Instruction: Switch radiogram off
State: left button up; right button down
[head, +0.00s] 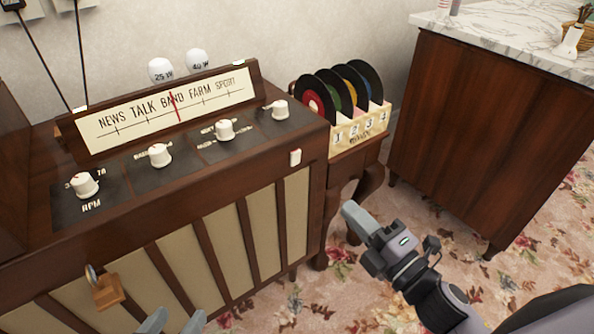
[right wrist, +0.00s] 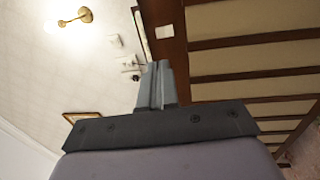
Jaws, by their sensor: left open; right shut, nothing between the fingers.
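The radiogram (head: 170,205) is a dark wood cabinet with cream panels, a tuning dial (head: 168,107) and several white knobs on top. A small white switch (head: 295,157) sits on its front, near the upper right corner; a white piece that looks like this switch (right wrist: 164,31) shows in the right wrist view. My right gripper (head: 352,215) is shut and empty, below and right of the switch and apart from it. Its closed fingers (right wrist: 157,85) also show in the right wrist view. My left gripper (head: 174,322) is open at the bottom edge of the head view, mostly out of frame.
A record rack (head: 358,130) stands on a small wooden table (head: 365,162) right of the radiogram. A marble-topped cabinet (head: 470,125) is further right. Two bulbs (head: 180,66) stand behind the dial. Floral carpet (head: 300,305) lies open.

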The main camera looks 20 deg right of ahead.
jog(key=shift+w, duration=0.1)
jog(key=shift+w+a, duration=0.1)
dwell(0.3)
send_near(297, 156)
jog(key=b+x, duration=0.1)
jog(key=x, duration=0.4)
jog(key=shift+w+a, duration=0.1)
jog(key=shift+w, duration=0.05)
pick_arm(q)
jog(key=shift+w+d+f+h, duration=0.2)
jog(key=shift+d+h, duration=0.1)
jog(key=shift+d, duration=0.15)
pick_arm(e)
jog(key=shift+w+a+r, duration=0.2)
jog(key=shift+w+a, duration=0.05)
jog(key=shift+w, duration=0.45)
pick_arm(q)
jog(key=shift+r, duration=0.15)
